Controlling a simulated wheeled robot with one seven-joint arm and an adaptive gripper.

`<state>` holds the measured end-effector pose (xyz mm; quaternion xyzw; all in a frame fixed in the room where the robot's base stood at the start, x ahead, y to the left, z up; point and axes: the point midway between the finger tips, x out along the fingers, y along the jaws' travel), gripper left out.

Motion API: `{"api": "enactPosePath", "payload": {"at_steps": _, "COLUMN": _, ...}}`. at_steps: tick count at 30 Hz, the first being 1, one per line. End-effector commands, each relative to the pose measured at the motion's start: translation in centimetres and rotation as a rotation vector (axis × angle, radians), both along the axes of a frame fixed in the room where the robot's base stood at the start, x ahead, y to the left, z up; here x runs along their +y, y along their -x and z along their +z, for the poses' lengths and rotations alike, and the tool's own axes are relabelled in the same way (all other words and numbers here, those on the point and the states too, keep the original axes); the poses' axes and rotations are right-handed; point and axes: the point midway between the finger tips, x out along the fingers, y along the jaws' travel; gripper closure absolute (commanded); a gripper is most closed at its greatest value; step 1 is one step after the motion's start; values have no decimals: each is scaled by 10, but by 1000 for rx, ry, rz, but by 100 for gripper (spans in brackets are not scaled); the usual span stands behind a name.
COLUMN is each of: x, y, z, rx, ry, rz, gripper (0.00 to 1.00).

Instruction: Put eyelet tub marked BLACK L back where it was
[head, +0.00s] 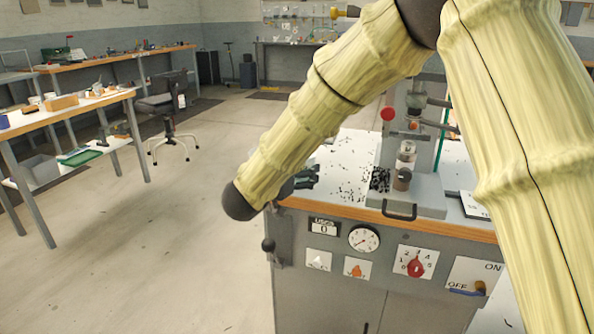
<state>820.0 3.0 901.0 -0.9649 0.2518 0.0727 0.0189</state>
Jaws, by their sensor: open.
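My gripper (309,177) seems to be the small dark shape showing past my forearm at the left end of the press bench. It is mostly hidden behind the forearm and looks open, with nothing seen in it. I cannot make out a tub marked BLACK L or read any tub label. Loose black eyelets are scattered on the bench top (335,160) right of the gripper. A denser black heap (380,180) lies beside the press base.
The eyelet press (405,150) stands on the bench, with a red knob (387,114). A gauge (364,238) and switches are on the bench front. A side table (70,112) and a chair (168,105) stand at left. The floor between is clear.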

Motion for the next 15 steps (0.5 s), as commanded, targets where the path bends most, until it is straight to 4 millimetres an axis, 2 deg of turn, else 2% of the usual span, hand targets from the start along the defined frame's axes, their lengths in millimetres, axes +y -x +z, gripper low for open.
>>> {"api": "enactPosePath", "payload": {"at_steps": 13, "x": 0, "y": 0, "z": -5, "rx": -2, "ry": -1, "rz": 0, "gripper": 20}}
{"api": "enactPosePath", "payload": {"at_steps": 15, "x": 9, "y": 14, "z": 4, "rx": -1, "ry": 2, "rz": 2, "gripper": 20}}
